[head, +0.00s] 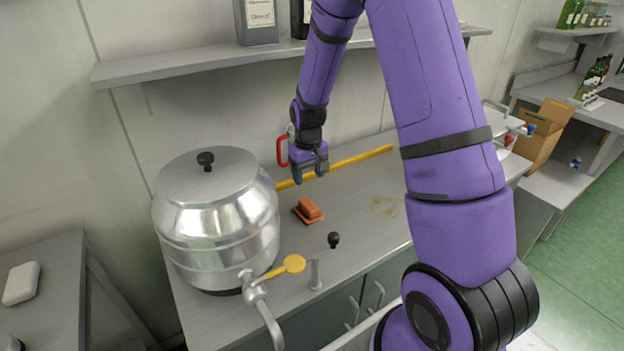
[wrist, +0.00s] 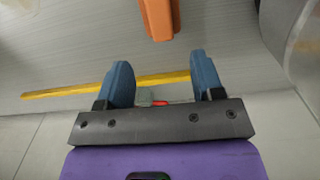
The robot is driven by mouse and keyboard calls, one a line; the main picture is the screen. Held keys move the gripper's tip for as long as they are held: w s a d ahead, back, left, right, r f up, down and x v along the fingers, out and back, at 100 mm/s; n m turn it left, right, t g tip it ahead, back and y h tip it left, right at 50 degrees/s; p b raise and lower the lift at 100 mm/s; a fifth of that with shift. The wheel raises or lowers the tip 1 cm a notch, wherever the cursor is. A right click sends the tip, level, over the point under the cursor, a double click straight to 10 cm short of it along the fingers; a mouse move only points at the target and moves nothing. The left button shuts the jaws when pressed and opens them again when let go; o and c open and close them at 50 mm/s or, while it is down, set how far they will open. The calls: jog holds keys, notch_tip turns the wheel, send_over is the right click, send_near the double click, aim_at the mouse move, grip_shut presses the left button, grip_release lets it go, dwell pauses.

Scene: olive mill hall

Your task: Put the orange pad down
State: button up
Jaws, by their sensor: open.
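The orange pad (head: 308,210) lies on the grey counter, to the right of the steel vessel. It has an orange grip on top and a darker base. In the wrist view the orange pad (wrist: 158,18) shows at the top edge, partly cut off and beyond the fingertips. My gripper (head: 311,177) is above the counter, behind and above the pad and apart from it. In the wrist view my gripper (wrist: 158,78) has its two blue fingers wide apart with nothing between them.
A shiny steel vessel (head: 215,225) with a yellow-handled tap stands left of the pad. A yellow strip (head: 345,165) lies along the counter's back. A red-handled item (head: 282,150) is behind my gripper.

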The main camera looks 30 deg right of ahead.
jog(key=s+a+r+t, duration=0.15)
jog(key=s+r, duration=0.35)
jog(key=r, duration=0.6)
jog(key=s+a+r+t, duration=0.1)
jog(key=s+a+r, duration=0.2)
jog(key=s+r, duration=0.5)
jog(key=s+a+r+t, duration=0.1)
jog(key=s+r, duration=0.4)
jog(key=s, duration=0.3)
jog(key=s+a+r+t, duration=0.1)
jog(key=s+a+r, duration=0.1)
jog(key=s+r, duration=0.4)
jog(key=s, duration=0.2)
jog(key=shift+s+a+t, duration=0.15)
jog(key=shift+s+t, duration=0.15)
jog(key=shift+t, duration=0.05)
jog(key=shift+o, duration=0.5)
